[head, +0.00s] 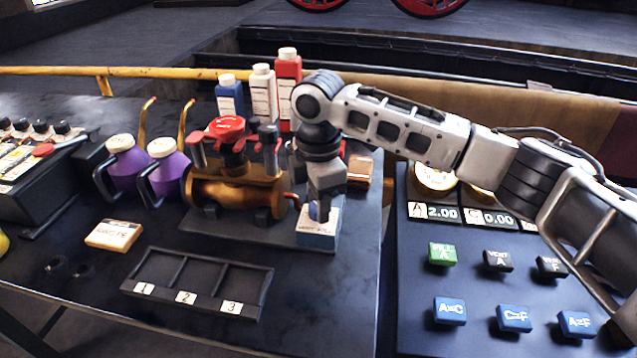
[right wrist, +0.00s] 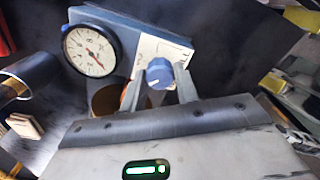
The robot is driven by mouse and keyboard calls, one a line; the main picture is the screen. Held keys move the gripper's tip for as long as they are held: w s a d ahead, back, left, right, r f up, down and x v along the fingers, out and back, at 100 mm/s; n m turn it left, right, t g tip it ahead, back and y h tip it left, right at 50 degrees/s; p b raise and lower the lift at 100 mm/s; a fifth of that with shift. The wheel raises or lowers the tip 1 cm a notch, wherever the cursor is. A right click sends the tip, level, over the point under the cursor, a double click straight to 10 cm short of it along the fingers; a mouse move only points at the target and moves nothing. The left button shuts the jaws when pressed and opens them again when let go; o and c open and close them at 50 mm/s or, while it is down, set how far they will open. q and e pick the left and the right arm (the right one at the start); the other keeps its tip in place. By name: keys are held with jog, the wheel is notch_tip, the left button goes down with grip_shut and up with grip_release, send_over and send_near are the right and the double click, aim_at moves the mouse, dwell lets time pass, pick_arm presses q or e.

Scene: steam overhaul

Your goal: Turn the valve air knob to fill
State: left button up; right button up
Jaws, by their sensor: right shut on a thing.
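The round blue knob (right wrist: 158,73) sits on the white face plate (right wrist: 172,48) of a small blue box, seen in the right wrist view. My right gripper (right wrist: 160,84) has one finger on each side of the knob and is shut on it. In the head view my right gripper (head: 320,205) points down at the small blue box with a white top (head: 318,238), beside the brass valve body (head: 235,197). The gripper mostly hides the knob there. The lettering around the knob is too small to read. My left gripper is not in view.
A round white gauge (right wrist: 90,50) is next to the knob. A three-slot black tray (head: 200,280) lies in front. Purple bottles (head: 168,170) stand at left, and blue, white and red bottles (head: 262,95) behind. A button panel (head: 490,290) is at right.

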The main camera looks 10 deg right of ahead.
jog(key=shift+r+m+p, duration=0.3)
jog(key=shift+m+p, duration=0.6)
jog(key=shift+p, duration=0.25)
jog(key=shift+f+m+p, duration=0.15)
jog(key=shift+m+p, duration=0.4)
jog(key=shift+m, duration=0.45)
jog(key=m, duration=0.2)
jog(key=shift+f+m, duration=0.15)
jog(key=shift+m, duration=0.15)
jog(key=m, duration=0.4)
jog(key=shift+m, duration=0.3)
jog(key=m, duration=1)
jog(key=shift+w+m, duration=0.1)
jog(key=shift+m, duration=0.2)
jog(key=o, duration=1)
jog(key=shift+c, duration=0.2)
